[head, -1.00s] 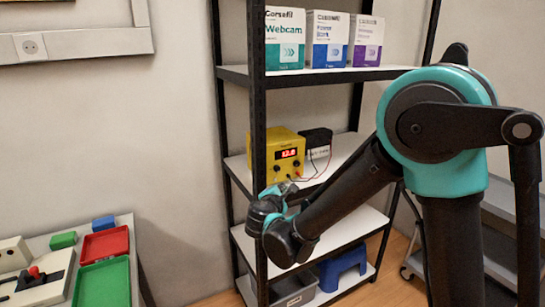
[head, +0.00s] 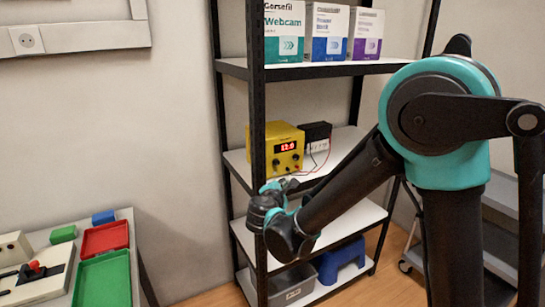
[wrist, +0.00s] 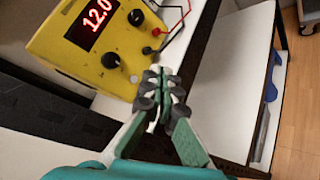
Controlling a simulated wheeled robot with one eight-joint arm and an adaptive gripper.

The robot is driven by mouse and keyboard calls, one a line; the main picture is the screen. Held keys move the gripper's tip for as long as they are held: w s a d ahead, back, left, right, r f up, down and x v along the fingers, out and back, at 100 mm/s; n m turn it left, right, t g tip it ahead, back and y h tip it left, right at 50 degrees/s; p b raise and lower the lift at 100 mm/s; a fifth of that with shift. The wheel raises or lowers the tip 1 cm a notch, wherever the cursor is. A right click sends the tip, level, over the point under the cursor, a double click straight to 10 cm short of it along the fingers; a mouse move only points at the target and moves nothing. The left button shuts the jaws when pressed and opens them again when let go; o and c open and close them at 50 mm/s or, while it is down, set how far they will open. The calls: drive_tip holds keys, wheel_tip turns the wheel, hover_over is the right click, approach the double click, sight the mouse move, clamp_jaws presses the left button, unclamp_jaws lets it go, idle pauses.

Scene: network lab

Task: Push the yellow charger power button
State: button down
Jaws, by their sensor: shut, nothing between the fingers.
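The yellow charger (head: 284,150) stands on the middle shelf in the head view, its red display lit and reading 12.0. In the wrist view the charger (wrist: 90,48) fills the upper left, with two black knobs and red and black leads plugged into its front. In the head view my gripper (head: 290,184) is small, at the shelf's front edge below the charger.
A black box (head: 317,136) wired to the charger stands to its right. A black shelf post (head: 257,120) rises close to the charger's left. Boxes (head: 326,35) stand on the upper shelf. A blue stool (head: 342,260) and grey bin (head: 292,287) are at the bottom.

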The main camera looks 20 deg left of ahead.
sight(274, 173)
drive_tip(key=d, duration=0.1)
drive_tip(key=s+d, duration=0.2)
drive_tip(key=shift+d+f, duration=0.2)
drive_tip(key=shift+f, duration=0.15)
drive_tip(key=w+a, duration=0.2)
drive_tip(key=a, duration=0.1)
drive_tip(key=w+a, duration=0.3)
drive_tip(key=shift+w+a, duration=0.2)
drive_tip(key=shift+a, duration=0.05)
drive_tip(key=shift+w+a, duration=0.1)
drive_tip(key=shift+w+a, duration=0.1)
idle(1.3)
drive_tip(key=shift+w+a, duration=0.2)
drive_tip(key=shift+a, duration=0.05)
